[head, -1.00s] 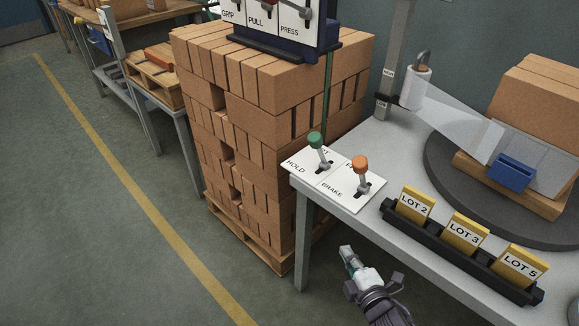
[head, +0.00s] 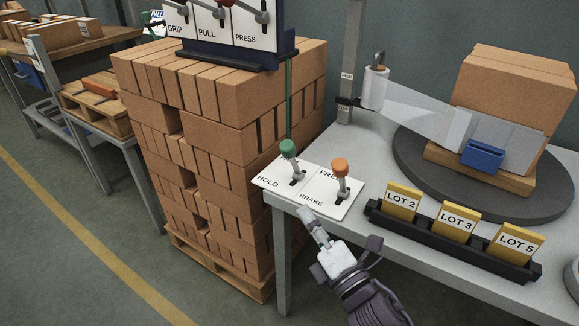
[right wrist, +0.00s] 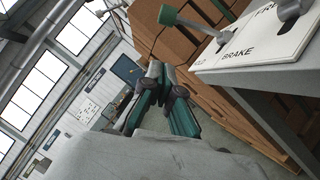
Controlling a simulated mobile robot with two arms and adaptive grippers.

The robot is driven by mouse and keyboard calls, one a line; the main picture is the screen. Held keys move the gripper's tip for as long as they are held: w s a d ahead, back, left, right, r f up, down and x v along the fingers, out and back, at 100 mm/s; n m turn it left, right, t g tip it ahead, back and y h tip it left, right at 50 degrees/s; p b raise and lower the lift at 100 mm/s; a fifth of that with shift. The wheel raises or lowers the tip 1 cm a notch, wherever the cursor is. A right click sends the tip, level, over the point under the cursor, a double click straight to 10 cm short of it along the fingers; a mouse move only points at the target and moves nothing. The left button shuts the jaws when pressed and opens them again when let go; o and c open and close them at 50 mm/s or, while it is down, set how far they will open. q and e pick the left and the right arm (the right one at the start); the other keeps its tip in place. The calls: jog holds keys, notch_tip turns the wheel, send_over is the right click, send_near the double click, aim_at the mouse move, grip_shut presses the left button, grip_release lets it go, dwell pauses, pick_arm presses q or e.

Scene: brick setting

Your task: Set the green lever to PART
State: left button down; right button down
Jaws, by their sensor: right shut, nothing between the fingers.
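The green lever (head: 288,147) stands on a white plate (head: 265,184) at the table's near left corner. Its knob leans slightly left of its slot. HOLD is printed at the slot's near left; the label behind the knob is hidden. The green knob also shows at the top of the right wrist view (right wrist: 168,15). My right gripper (head: 304,213) is shut and empty, just in front of the plate's near edge, below the levers and apart from them. Its closed fingers show in the right wrist view (right wrist: 158,72). My left gripper is not in view.
An orange lever (head: 340,167), marked FREE and BRAKE, stands close right of the green one. A black rack (head: 440,240) holds yellow LOT cards. A brick stack (head: 220,110) rises behind and left of the plate. A turntable (head: 410,165) with boxes is at right.

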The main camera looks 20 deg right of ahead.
aim_at(294, 151)
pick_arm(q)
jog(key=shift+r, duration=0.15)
pick_arm(e)
jog(key=d+r+x, duration=0.1)
jog(key=d+x, duration=0.1)
jog(key=x, duration=1)
jog(key=shift+d, duration=0.35)
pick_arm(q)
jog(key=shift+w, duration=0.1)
pick_arm(e)
jog(key=shift+w+r, duration=0.1)
jog(key=shift+r, duration=0.05)
